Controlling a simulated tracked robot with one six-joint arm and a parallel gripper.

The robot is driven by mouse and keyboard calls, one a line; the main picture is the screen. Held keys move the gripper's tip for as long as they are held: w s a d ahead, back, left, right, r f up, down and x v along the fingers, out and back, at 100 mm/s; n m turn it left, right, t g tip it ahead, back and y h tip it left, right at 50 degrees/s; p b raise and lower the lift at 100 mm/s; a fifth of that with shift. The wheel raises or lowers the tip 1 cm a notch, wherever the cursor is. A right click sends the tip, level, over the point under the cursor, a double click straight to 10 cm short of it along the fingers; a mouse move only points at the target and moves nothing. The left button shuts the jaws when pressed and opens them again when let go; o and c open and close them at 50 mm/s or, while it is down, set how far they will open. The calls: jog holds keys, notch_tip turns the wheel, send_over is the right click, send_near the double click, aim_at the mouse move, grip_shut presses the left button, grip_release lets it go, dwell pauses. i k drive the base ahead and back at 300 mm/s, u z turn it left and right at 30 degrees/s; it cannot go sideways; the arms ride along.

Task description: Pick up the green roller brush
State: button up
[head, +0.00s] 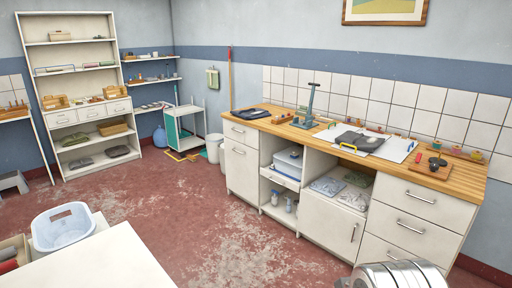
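I cannot clearly make out a green roller brush in the head view. A box (24,243) at the lower left edge holds a red roll-like thing (8,266) and a dark one, too cut off to identify. Several small coloured things stand along the back of the wooden worktop (258,122), too small to tell apart. My gripper is not in view.
White cabinets (405,235) carry the worktop on the right. The red floor (200,205) between is clear.

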aim_at(302, 109)
jog(key=i, duration=3.1)
jog(key=u, duration=0.95)
jog(key=i, duration=1.25)
jog(key=u, duration=0.05)
